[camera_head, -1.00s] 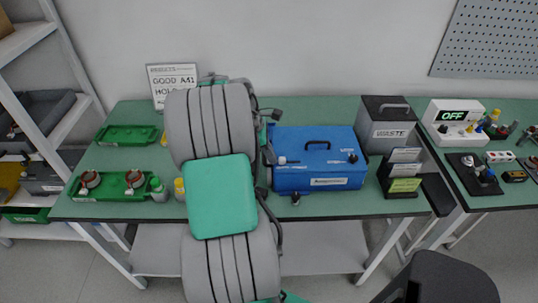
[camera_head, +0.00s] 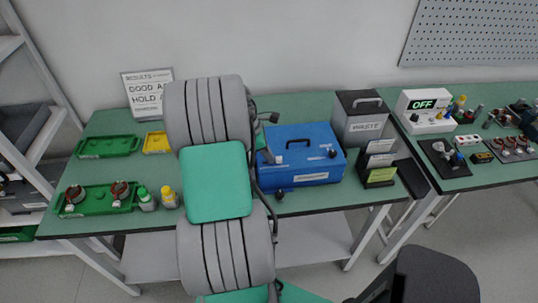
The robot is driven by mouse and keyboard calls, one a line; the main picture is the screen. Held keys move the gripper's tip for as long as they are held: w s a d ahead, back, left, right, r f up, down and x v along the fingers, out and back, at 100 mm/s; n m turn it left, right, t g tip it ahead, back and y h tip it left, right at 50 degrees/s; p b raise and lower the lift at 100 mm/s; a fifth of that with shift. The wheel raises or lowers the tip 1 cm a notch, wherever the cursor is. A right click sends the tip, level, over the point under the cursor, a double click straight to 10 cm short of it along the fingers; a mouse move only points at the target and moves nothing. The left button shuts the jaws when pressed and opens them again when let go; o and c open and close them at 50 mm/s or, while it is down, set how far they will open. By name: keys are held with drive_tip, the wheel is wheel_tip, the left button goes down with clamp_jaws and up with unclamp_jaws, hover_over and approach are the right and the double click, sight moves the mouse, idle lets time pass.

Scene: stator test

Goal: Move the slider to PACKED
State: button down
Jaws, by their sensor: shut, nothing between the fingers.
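No slider and no PACKED label can be made out in this view. A white results board (camera_head: 147,95) stands at the back left of the green bench, with the words GOOD and HOLD partly readable. My arm rises across its right side and may cover part of it. A dark rack (camera_head: 379,176) with white and green cards stands at the bench's right end; its print is too small to read. My gripper is hidden behind my thick grey and green arm.
The green bench (camera_head: 108,167) carries green trays (camera_head: 108,147), a yellow tray (camera_head: 156,143), small bottles (camera_head: 147,201), a blue box (camera_head: 318,176) and a grey WASTE bin (camera_head: 361,124). A second bench at right holds a white OFF unit (camera_head: 423,108). A dark chair (camera_head: 433,276) stands in front.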

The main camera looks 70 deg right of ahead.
drive_tip(key=w, duration=0.1)
drive_tip(key=w+a+p, duration=0.2)
drive_tip(key=shift+w+a+r, duration=0.1)
drive_tip(key=shift+w+r, duration=0.2)
drive_tip(key=b+v, duration=0.1)
drive_tip(key=v, duration=0.8)
drive_tip(key=shift+r, duration=0.2)
